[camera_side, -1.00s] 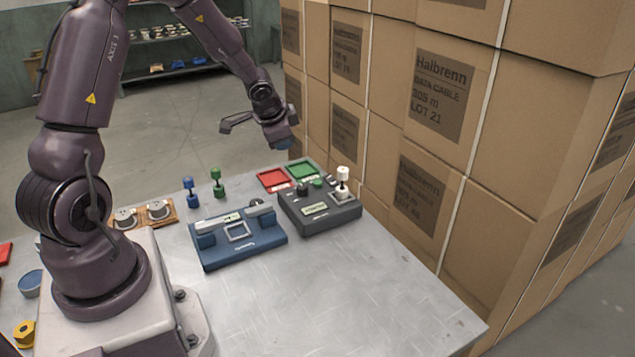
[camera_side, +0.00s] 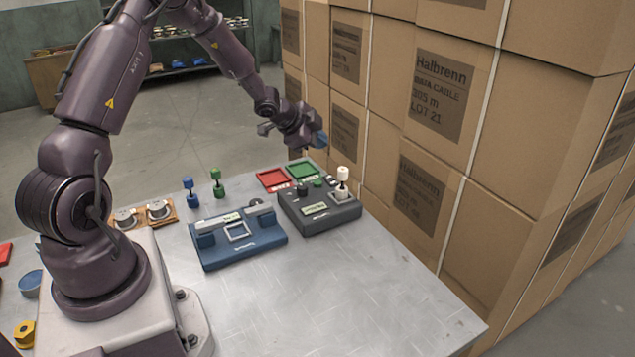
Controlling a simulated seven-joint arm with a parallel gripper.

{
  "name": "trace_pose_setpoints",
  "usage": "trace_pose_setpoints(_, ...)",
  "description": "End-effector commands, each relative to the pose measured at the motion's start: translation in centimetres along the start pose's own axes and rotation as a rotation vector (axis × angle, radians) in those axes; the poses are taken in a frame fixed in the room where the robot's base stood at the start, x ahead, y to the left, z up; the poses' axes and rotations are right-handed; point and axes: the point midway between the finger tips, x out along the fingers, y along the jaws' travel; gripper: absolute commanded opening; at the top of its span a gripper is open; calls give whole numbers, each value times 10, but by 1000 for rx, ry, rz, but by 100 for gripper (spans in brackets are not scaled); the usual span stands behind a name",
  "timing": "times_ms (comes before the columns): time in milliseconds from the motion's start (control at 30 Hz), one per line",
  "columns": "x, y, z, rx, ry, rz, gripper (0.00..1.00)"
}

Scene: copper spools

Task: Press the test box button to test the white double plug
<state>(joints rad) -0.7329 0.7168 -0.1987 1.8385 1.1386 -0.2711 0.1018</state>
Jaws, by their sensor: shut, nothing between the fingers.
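The white double plug (camera_side: 343,175) stands upright at the back right of the dark grey test box (camera_side: 322,222), apparently in its socket. The test box has a small display on its front and a dark round knob or button (camera_side: 302,188) at its back left. A small green round part (camera_side: 317,183) shows behind its back edge; I cannot tell if it belongs to the box. My gripper (camera_side: 321,139) is shut and empty, in the air above and behind the test box, close to the cartons. Its blue-tipped fingers are small in view.
A blue device (camera_side: 238,252) stands left of the test box. Red (camera_side: 274,180) and green (camera_side: 302,168) trays lie behind it. Blue (camera_side: 190,190) and green (camera_side: 216,182) double plugs stand at the back. Stacked cartons (camera_side: 440,120) wall the right side. The front right tabletop is clear.

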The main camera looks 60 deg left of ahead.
Motion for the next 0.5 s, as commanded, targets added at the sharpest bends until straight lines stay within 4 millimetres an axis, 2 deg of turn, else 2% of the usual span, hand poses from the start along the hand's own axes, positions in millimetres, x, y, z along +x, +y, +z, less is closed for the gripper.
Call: trace_pose_setpoints(500,47,34,35,0,-2,0,0)
